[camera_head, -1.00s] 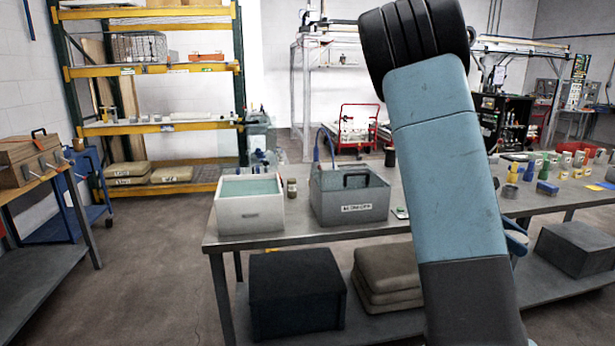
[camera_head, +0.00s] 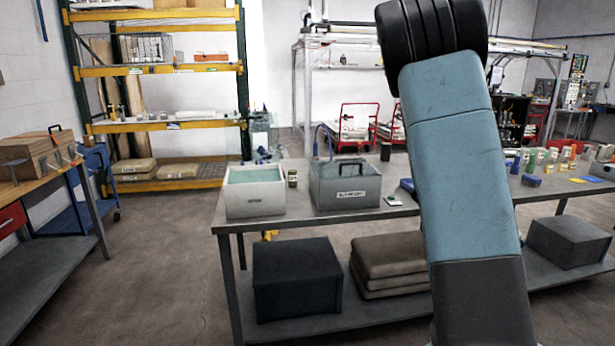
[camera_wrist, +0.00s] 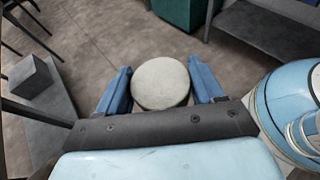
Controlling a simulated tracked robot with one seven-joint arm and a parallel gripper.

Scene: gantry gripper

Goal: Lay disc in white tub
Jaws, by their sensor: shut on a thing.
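The disc (camera_wrist: 161,83) is pale grey and round, seen in the wrist view between the two blue fingers of my gripper (camera_wrist: 163,88). My gripper is shut on it and holds it above the floor. The head view shows my arm on the right but not the gripper or the disc. The white tub (camera_head: 255,203) stands at the near left end of the long grey table. It is open at the top and shows a flat teal surface inside.
A grey box (camera_head: 345,196) with a dark handle stands right of the tub, and a small jar (camera_head: 292,179) is between them. Small items crowd the table's right part. A dark box (camera_head: 297,285) and stacked cushions (camera_head: 388,262) lie on the lower shelf.

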